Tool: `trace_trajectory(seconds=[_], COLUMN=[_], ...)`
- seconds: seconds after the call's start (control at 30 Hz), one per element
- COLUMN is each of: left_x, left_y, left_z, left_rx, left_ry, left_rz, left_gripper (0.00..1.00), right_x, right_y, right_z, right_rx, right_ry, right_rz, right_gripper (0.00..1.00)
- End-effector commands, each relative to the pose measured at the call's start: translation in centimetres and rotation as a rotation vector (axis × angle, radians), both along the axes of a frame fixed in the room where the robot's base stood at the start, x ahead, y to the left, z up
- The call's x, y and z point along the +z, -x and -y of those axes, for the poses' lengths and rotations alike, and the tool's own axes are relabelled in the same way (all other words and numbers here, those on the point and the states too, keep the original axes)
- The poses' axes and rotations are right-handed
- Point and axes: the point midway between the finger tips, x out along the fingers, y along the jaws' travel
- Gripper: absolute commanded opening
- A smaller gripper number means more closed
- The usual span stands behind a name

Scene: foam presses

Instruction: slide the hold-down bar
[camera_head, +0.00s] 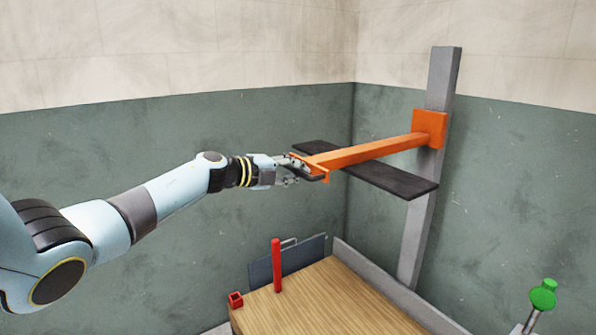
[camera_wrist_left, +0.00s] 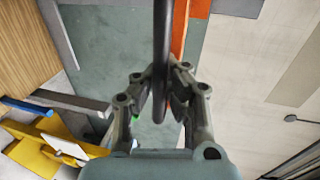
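The orange hold-down bar (camera_head: 365,153) reaches from an orange block on the grey post to my left gripper. Beneath it is a flat dark pad (camera_head: 395,180). My left gripper (camera_head: 300,173) is at the near end of the bar. In the left wrist view a dark rod-like piece (camera_wrist_left: 161,45) runs between my fingers (camera_wrist_left: 160,98), with the orange bar (camera_wrist_left: 180,25) just right of it. Whether both finger pads press on the dark piece is unclear. My right gripper is not in view.
A grey upright post (camera_head: 414,235) carries the orange block (camera_head: 430,128). Below is a wooden tabletop (camera_head: 325,300) with a red peg (camera_head: 276,265), a small red open box (camera_head: 236,299) and a dark panel (camera_head: 305,257). A green knob (camera_head: 543,293) stands at lower right. Walls close the back.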

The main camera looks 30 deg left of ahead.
Motion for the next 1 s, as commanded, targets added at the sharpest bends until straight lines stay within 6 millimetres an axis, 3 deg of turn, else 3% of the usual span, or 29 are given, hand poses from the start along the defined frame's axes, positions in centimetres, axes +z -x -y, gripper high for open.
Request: trace_trajectory(seconds=[0.03, 0.1, 0.53, 0.83, 1.0], left_x=[1.04, 1.28, 1.32, 1.17, 1.10], left_y=[-0.11, -0.11, -0.10, -0.05, -0.03], left_z=[-0.33, -0.33, -0.31, -0.13, -0.07], left_rx=[0.006, 0.006, 0.006, 0.003, 0.002], left_ry=[-0.005, -0.005, -0.004, -0.002, -0.001], left_rz=[0.005, 0.005, 0.005, 0.002, 0.001], left_gripper=[0.00, 0.00, 0.00, 0.36, 0.36], right_x=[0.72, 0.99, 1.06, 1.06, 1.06], right_y=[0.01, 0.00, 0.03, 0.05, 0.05], right_z=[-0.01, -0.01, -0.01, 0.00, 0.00], right_rx=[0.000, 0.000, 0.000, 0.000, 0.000], right_ry=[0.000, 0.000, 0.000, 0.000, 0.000], right_rz=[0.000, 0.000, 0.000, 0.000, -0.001], right_gripper=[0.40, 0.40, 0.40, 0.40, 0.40])
